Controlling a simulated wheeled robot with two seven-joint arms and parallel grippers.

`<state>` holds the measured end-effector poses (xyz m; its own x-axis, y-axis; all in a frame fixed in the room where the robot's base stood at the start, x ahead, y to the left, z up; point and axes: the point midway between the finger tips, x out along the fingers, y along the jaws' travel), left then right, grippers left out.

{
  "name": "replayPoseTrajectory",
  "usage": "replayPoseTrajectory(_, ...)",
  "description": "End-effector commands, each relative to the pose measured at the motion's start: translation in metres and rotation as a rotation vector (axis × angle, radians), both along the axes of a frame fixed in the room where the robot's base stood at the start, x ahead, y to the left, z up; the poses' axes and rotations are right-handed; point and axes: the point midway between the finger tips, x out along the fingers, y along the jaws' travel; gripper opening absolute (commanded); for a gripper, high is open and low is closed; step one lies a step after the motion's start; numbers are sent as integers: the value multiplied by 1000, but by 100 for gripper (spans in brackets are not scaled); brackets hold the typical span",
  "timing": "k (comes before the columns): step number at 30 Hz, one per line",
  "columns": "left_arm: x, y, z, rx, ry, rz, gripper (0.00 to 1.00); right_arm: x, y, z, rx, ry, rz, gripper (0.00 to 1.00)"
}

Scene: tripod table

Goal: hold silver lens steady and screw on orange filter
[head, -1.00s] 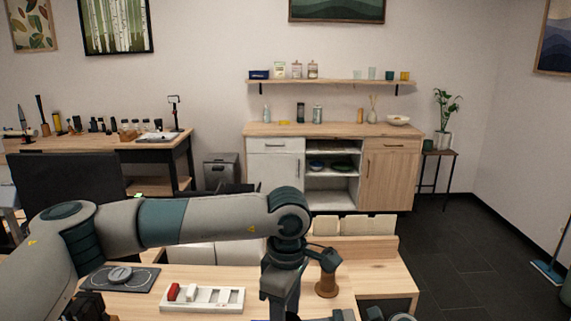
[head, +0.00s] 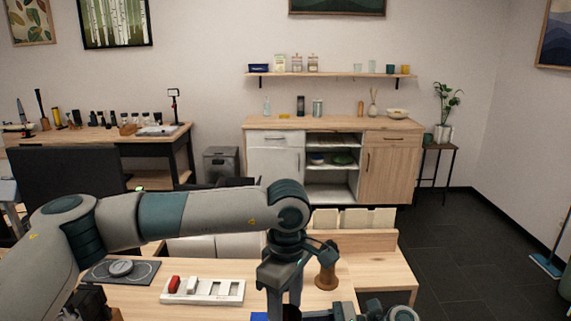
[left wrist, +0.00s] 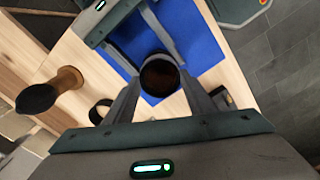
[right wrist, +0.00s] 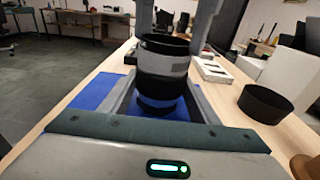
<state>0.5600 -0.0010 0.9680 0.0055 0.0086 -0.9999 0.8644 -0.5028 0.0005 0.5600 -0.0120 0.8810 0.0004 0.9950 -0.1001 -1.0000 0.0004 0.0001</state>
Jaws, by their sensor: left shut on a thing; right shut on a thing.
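In the right wrist view, the silver lens (right wrist: 178,66) stands upright, black with a silver band. My right gripper (right wrist: 160,100) is shut on its lower part. My left gripper (left wrist: 157,82) comes from above, its fingers on either side of the top. In the left wrist view, a dark brownish disc, which looks like the orange filter (left wrist: 158,77), sits between those fingers. It is on or just above the lens; I cannot tell whether they touch. In the head view my left gripper (head: 283,308) points down at the bottom edge; the lens and filter are out of frame.
A blue mat (left wrist: 203,42) lies under the lens. A black ring-shaped part (right wrist: 265,103) and a wooden stand with a dark top (head: 327,270) are close by. A white slotted tray (head: 228,291) holding a red piece and a dark pad with a round disc (head: 121,268) are at left.

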Motion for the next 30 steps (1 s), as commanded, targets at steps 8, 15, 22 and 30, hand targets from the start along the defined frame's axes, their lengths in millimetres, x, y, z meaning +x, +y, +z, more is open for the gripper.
replayPoseTrajectory(8, 0, 0, -1, 0, 1, -77, 21, 0, 0, 0, 1, -1, 2, 43)
replayPoseTrajectory(15, 0, 0, -1, 1, 1, -102, 21, -1, 0, 0, 1, -1, 2, 43)
replayPoseTrajectory(22, 0, 0, -1, 1, 1, -251, 21, -1, 1, 0, 1, -1, 2, 43)
replayPoseTrajectory(30, 0, 0, -1, 1, 2, -288, 21, -1, 1, 0, 1, -1, 2, 43)
